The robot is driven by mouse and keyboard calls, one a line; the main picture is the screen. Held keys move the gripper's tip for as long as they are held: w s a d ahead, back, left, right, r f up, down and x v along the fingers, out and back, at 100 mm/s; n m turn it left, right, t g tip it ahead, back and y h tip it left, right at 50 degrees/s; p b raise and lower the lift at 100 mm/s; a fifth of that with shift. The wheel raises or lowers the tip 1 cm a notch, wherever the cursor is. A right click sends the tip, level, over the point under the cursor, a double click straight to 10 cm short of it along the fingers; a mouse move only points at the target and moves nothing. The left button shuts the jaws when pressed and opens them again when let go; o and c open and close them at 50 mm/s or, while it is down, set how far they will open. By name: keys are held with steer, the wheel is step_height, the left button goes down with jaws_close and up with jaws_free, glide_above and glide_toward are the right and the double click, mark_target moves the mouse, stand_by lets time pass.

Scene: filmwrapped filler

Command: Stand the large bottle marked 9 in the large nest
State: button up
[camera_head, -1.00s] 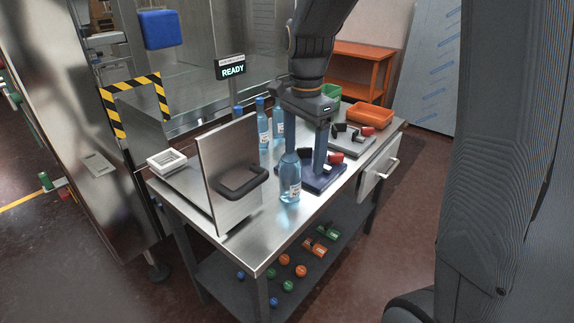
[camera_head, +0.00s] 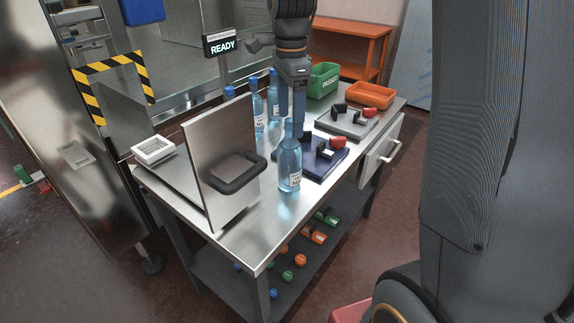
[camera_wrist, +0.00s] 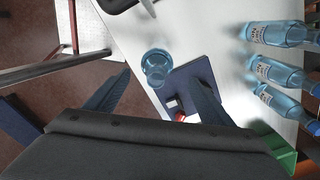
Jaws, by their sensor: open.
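A translucent blue bottle (camera_head: 290,168) with a white label stands upright near the front edge of the table. From above it also shows in the wrist view (camera_wrist: 157,66). Several more blue bottles stand further back, two of them clear (camera_head: 258,110) (camera_head: 273,96), one partly behind an upright plate. No label number is readable. Two clamp fixtures lie right of the front bottle: a dark blue one (camera_head: 322,163) and a grey one (camera_head: 342,128). I cannot tell which is the large nest. My gripper (camera_head: 296,132) is open, pointing down near the front bottle, which shows between its fingers in the wrist view.
The upright steel plate with a black handle (camera_head: 226,150) stands left of the front bottle. A white square tray (camera_head: 153,150) is at the table's left end. Green (camera_head: 323,80) and orange (camera_head: 371,95) bins stand at the back right. Bare tabletop lies at the front.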

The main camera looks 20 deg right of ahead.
mark_target(290, 141)
steer(key=shift+s+a+f+p, duration=0.15)
steer(key=shift+f+p, duration=0.6)
steer(key=shift+f, duration=1.2)
steer(key=shift+s+d+f+p, duration=0.15)
steer(key=shift+f+p, duration=0.55)
steer(key=shift+f, duration=1.25)
steer(key=shift+a, duration=0.15)
steer(key=c, duration=1.8)
jaws_close()
steer(key=shift+r, duration=0.15)
